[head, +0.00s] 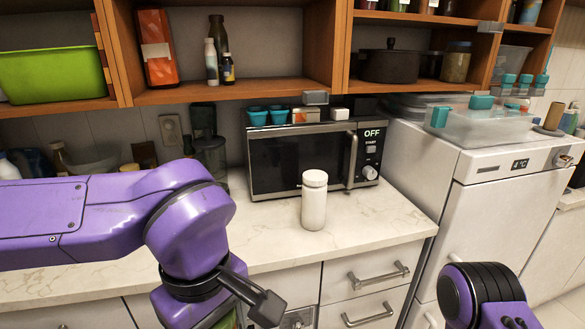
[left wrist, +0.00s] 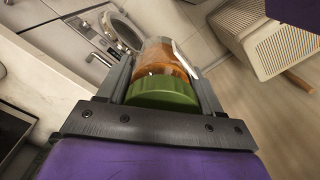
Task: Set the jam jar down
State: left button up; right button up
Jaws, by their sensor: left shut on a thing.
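The jam jar (left wrist: 165,58) shows in the left wrist view, with a green lid, orange-brown contents and a pale label at one side. My left gripper (left wrist: 166,78) is shut on it, one finger on each side, with the lid toward the palm. In the head view my left arm reaches in front of the counter, and its gripper is mostly cut off at the bottom edge. A sliver of green shows there. My right arm shows at the bottom right, but its gripper is out of view.
The marble counter (head: 375,218) holds a white lidded jar (head: 314,202) and a microwave (head: 300,158); its front right is clear. Open wooden shelves above hold a green bin (head: 50,75) and a dark pot (head: 388,66). A white appliance (head: 500,210) stands at the right.

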pick_arm(q)
jog(key=shift+d+r+m, duration=0.1)
jog(key=shift+r+m, duration=0.05)
jog(key=shift+m, duration=0.25)
jog(key=w+a+f+m, duration=0.2)
jog(key=w+f+m, duration=0.2)
jog(key=w+m, duration=0.6)
jog(key=w+a+f, duration=0.3)
jog(key=f, duration=0.4)
jog(key=w+a+f+b, duration=0.1)
jog(key=w+a+f, duration=0.2)
jog(key=f, duration=0.5)
jog(key=shift+a+f+n, duration=0.25)
jog(key=shift+a+n, duration=0.05)
jog(key=shift+a, duration=0.5)
